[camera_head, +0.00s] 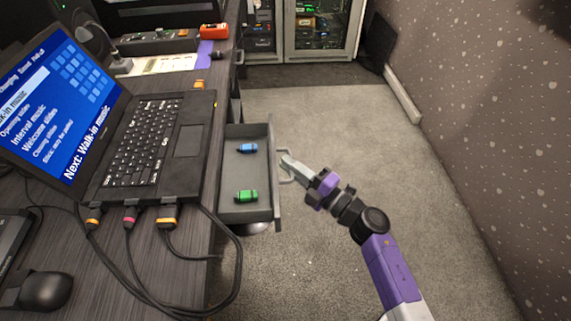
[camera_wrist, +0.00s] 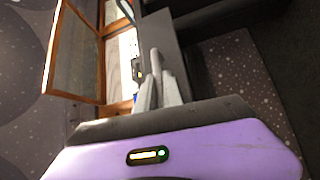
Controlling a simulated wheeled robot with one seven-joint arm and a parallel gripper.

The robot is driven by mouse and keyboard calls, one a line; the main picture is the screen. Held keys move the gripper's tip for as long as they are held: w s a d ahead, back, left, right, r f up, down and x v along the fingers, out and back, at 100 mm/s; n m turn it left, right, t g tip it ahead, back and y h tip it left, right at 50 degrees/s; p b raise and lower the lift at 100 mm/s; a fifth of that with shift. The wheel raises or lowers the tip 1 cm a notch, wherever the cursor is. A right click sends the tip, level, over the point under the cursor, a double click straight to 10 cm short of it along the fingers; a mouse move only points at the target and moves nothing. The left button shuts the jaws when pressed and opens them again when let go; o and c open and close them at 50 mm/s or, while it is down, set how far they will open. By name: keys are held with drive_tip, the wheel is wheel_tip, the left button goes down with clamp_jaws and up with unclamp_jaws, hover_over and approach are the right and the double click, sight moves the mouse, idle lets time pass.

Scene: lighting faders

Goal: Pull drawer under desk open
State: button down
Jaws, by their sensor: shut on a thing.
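The drawer (camera_head: 249,214) under the desk (camera_head: 190,262) stands pulled out, its grey tray showing beside the laptop. A blue item (camera_head: 247,148) and a green item (camera_head: 246,196) lie inside it. The drawer's handle (camera_head: 288,180) is on its right-hand front panel. My gripper (camera_head: 287,160) is at this front panel and shut on the handle. In the wrist view the two fingers (camera_wrist: 160,85) are close together against a grey panel. The exact grip on the handle is hard to see there.
The carpet (camera_head: 340,120) right of the drawer is clear up to the speckled wall (camera_head: 480,110). A glass-front rack (camera_head: 318,28) stands at the back.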

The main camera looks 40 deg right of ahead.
drive_tip(key=c, duration=1.8)
unclamp_jaws()
drive_tip(key=shift+o, duration=0.2)
drive_tip(key=shift+s, duration=0.1)
drive_tip(key=s+d+f, duration=0.1)
drive_tip(key=s, duration=0.6)
drive_tip(key=shift+s+p, duration=0.25)
drive_tip(key=shift+p, duration=0.1)
drive_tip(key=shift+d, duration=0.1)
